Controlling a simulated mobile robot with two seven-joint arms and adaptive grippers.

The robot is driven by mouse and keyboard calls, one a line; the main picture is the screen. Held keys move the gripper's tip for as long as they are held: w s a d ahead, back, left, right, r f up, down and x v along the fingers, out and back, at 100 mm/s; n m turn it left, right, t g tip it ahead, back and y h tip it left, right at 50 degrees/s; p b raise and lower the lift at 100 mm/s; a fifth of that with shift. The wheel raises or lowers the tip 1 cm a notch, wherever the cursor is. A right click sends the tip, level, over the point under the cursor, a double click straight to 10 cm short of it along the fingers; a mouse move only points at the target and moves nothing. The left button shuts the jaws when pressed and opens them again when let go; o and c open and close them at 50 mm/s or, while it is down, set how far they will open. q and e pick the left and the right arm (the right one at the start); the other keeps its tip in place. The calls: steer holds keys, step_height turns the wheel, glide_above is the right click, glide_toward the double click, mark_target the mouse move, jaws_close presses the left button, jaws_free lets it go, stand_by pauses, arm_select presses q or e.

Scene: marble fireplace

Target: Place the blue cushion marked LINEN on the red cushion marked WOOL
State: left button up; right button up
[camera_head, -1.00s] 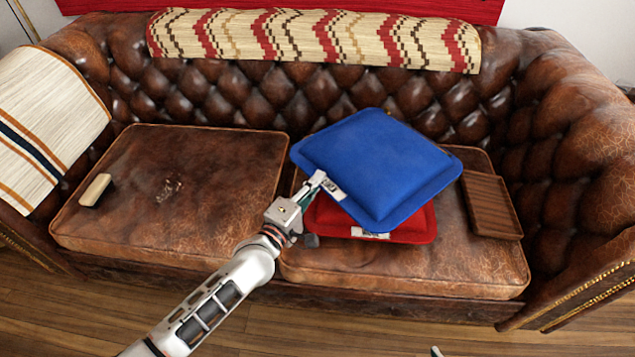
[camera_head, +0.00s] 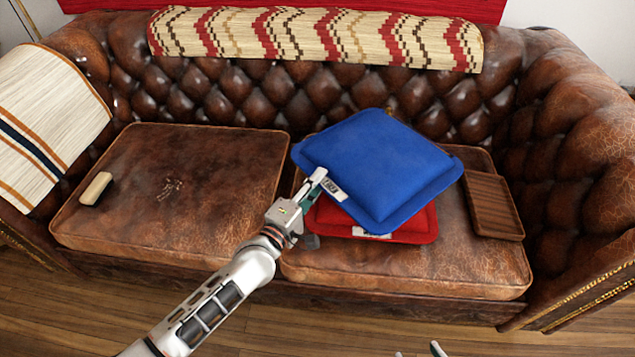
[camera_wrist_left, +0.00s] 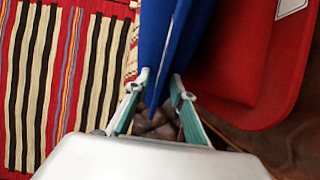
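The blue cushion (camera_head: 385,165) is over the red cushion (camera_head: 415,228) on the right seat of the sofa, turned at an angle to it. My left gripper (camera_head: 318,186) is shut on the blue cushion's left corner, by its white label. In the left wrist view the blue cushion (camera_wrist_left: 164,40) runs between the two fingertips (camera_wrist_left: 160,88), and the red cushion (camera_wrist_left: 240,55) lies beside it. Whether the two cushions touch is unclear. The red cushion's front edge and white label show; the rest is covered. A tip of my right gripper (camera_head: 436,349) shows at the bottom edge; its state is unclear.
A wooden tray (camera_head: 492,205) lies right of the cushions. A brush-like block (camera_head: 96,188) lies on the left seat (camera_head: 200,210), which is otherwise mostly clear. A zigzag throw (camera_head: 315,38) covers the backrest, and a striped cloth (camera_head: 45,130) covers the left arm.

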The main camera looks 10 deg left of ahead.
arm_select(q)
steer(key=p+v, duration=0.1)
steer(key=v, duration=1.1)
steer(key=shift+p, duration=0.4)
arm_select(e)
steer(key=d, duration=0.1)
steer(key=s+f, duration=0.1)
steer(key=d+f, duration=0.1)
steer(key=shift+s+d+n+g+h, duration=0.25)
steer(key=shift+d+n+g+h, duration=0.05)
steer(key=shift+d+h, duration=0.1)
steer(key=shift+a, duration=0.1)
steer(key=shift+a+r, duration=0.1)
